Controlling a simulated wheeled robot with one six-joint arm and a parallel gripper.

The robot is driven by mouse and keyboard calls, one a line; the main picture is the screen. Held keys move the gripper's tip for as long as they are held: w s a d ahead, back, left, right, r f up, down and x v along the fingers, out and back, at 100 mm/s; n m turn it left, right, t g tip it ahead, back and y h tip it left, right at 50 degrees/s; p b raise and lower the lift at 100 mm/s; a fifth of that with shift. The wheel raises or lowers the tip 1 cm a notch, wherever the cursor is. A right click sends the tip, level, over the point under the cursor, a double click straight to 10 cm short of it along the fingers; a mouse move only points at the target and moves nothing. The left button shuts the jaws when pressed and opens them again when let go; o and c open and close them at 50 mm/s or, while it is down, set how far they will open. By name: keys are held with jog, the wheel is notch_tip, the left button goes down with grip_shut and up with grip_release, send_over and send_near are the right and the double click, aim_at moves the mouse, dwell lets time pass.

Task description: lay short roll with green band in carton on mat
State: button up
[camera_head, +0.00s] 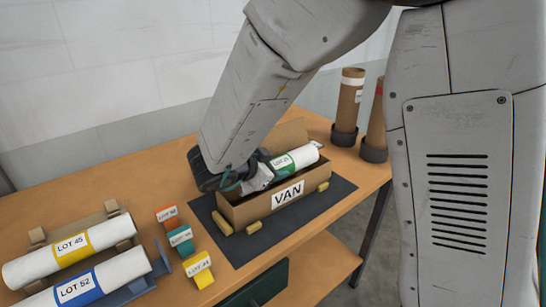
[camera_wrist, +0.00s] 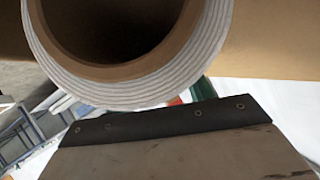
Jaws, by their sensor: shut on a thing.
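The short white roll with a green band (camera_head: 284,160) lies lengthwise in the open carton (camera_head: 242,212), which is marked VAN. The carton stands on the dark mat (camera_head: 335,195). My gripper (camera_head: 258,172) reaches into the carton from the left and is shut on the roll. My arm and gripper hide the roll's near part. In the wrist view a roll's open end (camera_wrist: 205,45), with a brown core, fills the top above one dark-edged jaw (camera_wrist: 180,120). I cannot tell whether the roll touches the carton floor.
Two long rolls, LOT 45 (camera_head: 105,235) with a yellow band and LOT 52 (camera_head: 125,270) with a blue band, lie at the left. Orange, teal and yellow tags (camera_head: 181,240) stand beside the mat. Two upright brown tubes (camera_head: 349,103) stand at the back right. Yellow blocks (camera_head: 254,227) flank the carton.

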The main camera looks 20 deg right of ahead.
jog(key=shift+f, duration=0.35)
jog(key=o, duration=1.2)
jog(key=c, duration=0.3)
